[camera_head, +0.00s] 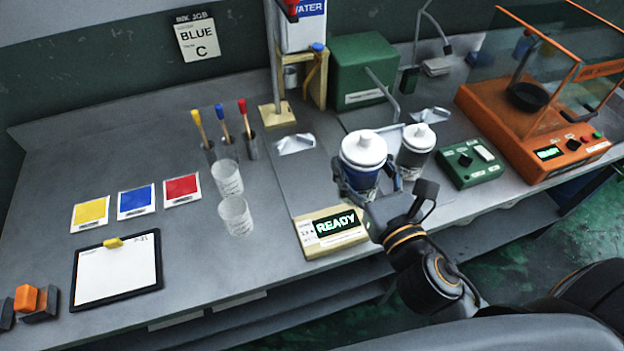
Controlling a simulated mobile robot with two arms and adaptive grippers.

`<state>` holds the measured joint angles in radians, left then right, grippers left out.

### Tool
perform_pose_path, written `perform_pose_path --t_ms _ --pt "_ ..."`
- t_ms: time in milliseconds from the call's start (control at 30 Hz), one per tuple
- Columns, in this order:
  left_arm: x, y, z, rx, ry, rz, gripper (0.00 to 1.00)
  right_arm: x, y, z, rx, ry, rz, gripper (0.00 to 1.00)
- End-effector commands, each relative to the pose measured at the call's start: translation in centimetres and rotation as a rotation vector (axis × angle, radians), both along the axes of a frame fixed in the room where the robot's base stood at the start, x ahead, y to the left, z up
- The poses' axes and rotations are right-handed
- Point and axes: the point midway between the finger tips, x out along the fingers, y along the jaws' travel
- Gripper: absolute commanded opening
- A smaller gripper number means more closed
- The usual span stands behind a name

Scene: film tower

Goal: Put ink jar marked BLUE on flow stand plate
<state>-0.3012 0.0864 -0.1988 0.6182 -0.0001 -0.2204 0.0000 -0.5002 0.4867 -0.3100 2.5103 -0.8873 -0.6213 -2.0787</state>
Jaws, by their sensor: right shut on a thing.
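A jar with a white lid and a blue body (361,178) is held in my right gripper (368,188). The fingers are shut around its body, and it is upright. No marking can be read on it. A second white-lidded jar with a greyish body (415,155) is just right of and behind it. A stand with an upright pole rises from a pale wooden base plate (277,115) at the back, left of the held jar. I cannot tell for sure that this is the flow stand. My left gripper is not in view.
A wooden-framed READY display (334,226) lies at the front edge, below the held jar. Two clear cups (228,180) stand to the left. A green box (362,72) and an orange glass-walled machine (540,125) stand behind and right. The counter around the colour cards (136,201) has free room.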

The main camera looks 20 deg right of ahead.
Motion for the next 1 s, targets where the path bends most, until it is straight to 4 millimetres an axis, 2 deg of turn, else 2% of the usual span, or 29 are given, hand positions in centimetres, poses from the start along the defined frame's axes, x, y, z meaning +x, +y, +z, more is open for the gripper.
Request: perform_pose_path --t_ms 33,133,267,300,367,400,533,833,1000 --pt "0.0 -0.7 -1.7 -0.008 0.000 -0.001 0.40 0.8 0.3 -0.8 0.003 -0.013 -0.001 0.17" --pt "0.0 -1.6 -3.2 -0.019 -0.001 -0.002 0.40 1.9 0.9 -1.4 0.001 -0.012 0.001 0.17" --pt "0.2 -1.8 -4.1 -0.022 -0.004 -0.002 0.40 4.1 2.0 -2.2 0.003 -0.009 0.000 0.17" --pt "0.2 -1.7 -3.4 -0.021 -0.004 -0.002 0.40 5.0 2.4 -2.3 0.002 -0.005 -0.002 0.17" --pt "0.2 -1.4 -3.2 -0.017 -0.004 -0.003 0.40 6.3 3.1 -2.8 0.004 -0.004 -0.001 0.17" --pt "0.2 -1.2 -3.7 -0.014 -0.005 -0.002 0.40 6.8 3.3 -4.2 0.003 0.000 -0.003 0.17" --pt "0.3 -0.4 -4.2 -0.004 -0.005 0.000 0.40 8.4 4.1 -6.4 0.002 -0.001 -0.002 0.17" --pt "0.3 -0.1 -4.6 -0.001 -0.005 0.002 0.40 10.2 5.0 -8.6 0.001 -0.004 -0.001 0.17" --pt "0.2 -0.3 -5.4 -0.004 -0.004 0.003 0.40 10.3 5.0 -11.3 0.002 0.001 -0.002 0.17"
